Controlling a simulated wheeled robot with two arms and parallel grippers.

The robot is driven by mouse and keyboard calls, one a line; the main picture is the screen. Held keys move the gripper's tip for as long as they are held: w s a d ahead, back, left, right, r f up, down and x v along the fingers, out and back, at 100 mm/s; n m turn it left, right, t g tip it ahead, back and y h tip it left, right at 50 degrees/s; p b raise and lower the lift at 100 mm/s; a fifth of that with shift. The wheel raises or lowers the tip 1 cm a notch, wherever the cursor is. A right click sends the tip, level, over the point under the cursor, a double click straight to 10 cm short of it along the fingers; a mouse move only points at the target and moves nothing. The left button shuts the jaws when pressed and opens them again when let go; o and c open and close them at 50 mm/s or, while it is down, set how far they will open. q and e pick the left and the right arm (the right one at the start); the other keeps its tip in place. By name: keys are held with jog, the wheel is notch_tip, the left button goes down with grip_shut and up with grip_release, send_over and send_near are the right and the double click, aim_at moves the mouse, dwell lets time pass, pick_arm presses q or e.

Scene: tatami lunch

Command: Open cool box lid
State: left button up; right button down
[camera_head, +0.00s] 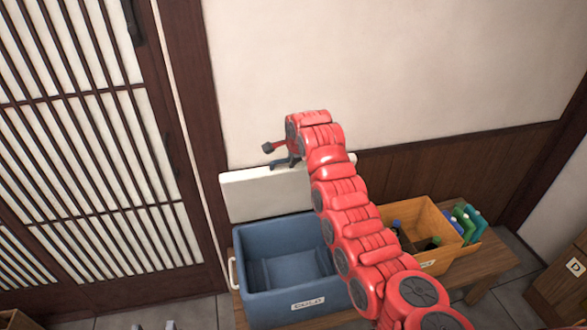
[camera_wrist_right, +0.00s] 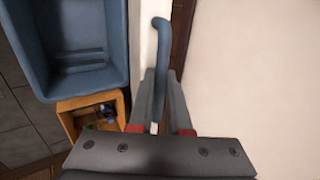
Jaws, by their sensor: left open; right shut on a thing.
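The blue cool box (camera_head: 262,238), labelled COLD, stands on the wooden bench with its top open. It also shows in the right wrist view (camera_wrist_right: 118,50). Its white lid (camera_head: 250,195) stands upright along the back edge, near the wall. My right gripper (camera_head: 280,155) is at the top of the lid. In the right wrist view, its fingers (camera_wrist_right: 160,115) are shut on the grey-blue lid handle (camera_wrist_right: 160,35). My red right arm hides the right part of the box and lid. Only the tips of my left gripper (camera_head: 155,326) show, open, at the bottom edge.
A wooden crate (camera_head: 418,222) with bottles stands right of the cool box on the bench (camera_head: 495,262). Green and blue cartons (camera_head: 466,222) stand beside it. The wall is close behind the lid. A lattice door (camera_head: 90,150) is on the left.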

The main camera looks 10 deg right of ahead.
jog(key=shift+w+r, duration=0.25)
jog(key=shift+w, duration=0.85)
jog(key=c, duration=1.2)
grip_release()
jog(key=shift+o, duration=0.2)
jog(key=shift+s+r, duration=0.1)
jog(key=shift+r, duration=0.05)
jog(key=b+v, duration=0.4)
jog(key=v, duration=1.3)
